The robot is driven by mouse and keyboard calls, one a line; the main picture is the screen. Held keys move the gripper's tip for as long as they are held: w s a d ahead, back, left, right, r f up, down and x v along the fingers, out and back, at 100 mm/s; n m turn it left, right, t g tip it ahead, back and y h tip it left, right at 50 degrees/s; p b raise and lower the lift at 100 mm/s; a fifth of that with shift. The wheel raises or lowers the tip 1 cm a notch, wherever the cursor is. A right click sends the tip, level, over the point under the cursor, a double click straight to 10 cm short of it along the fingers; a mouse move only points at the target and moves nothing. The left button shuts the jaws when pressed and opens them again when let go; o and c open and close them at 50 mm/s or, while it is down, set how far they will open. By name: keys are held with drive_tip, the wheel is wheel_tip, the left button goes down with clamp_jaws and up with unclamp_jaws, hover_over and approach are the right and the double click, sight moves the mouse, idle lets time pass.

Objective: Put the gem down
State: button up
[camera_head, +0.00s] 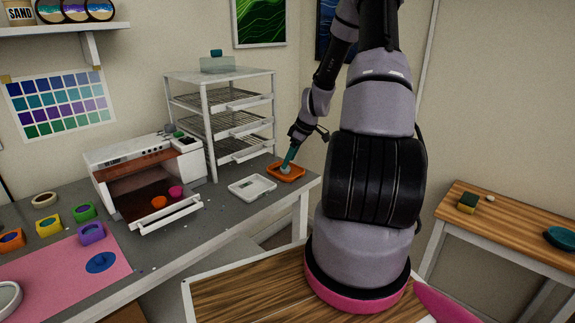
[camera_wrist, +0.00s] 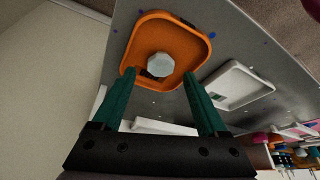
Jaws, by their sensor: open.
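The gem (camera_wrist: 160,65) is a pale, faceted, whitish-grey piece resting in an orange tray (camera_wrist: 197,42). In the head view the gem (camera_head: 285,170) shows small in the orange tray (camera_head: 298,173) at the right end of the grey bench. My gripper (camera_wrist: 161,80) has two teal fingers, apart, with the gem seen between and just beyond their tips. In the head view my gripper (camera_head: 289,158) reaches down over the tray. A small dark patch lies beside the gem in the tray; I cannot tell what it is.
A white scale (camera_head: 252,188) sits left of the tray and shows in the wrist view (camera_wrist: 240,86). A white wire-shelf rack (camera_head: 211,140) stands close behind. An open white oven-like box (camera_head: 145,175) is further left. A wooden table (camera_head: 510,225) stands at right.

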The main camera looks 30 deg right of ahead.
drive_tip(key=v, duration=0.9)
drive_tip(key=s+a+r+m+t+h, duration=0.1)
drive_tip(key=s+a+r+m, duration=0.25)
drive_tip(key=a+r, duration=0.4)
drive_tip(key=s+a+r+m+h, duration=0.15)
drive_tip(key=s+a+r, duration=0.3)
drive_tip(key=r, duration=0.65)
drive_tip(key=s+a+r+m+t, duration=0.1)
drive_tip(key=s+a+r+m, duration=0.2)
drive_tip(key=s, duration=0.5)
drive_tip(key=s+a+r+m+t+y, duration=0.1)
drive_tip(key=s+a+r+m, duration=0.2)
drive_tip(key=s+r, duration=0.3)
drive_tip(key=shift+s+a+m+t, duration=0.35)
drive_tip(key=shift+s+m+t, duration=0.05)
drive_tip(key=shift+s+m, duration=0.55)
drive_tip(key=shift+r+y, duration=0.1)
drive_tip(key=shift+y, duration=0.15)
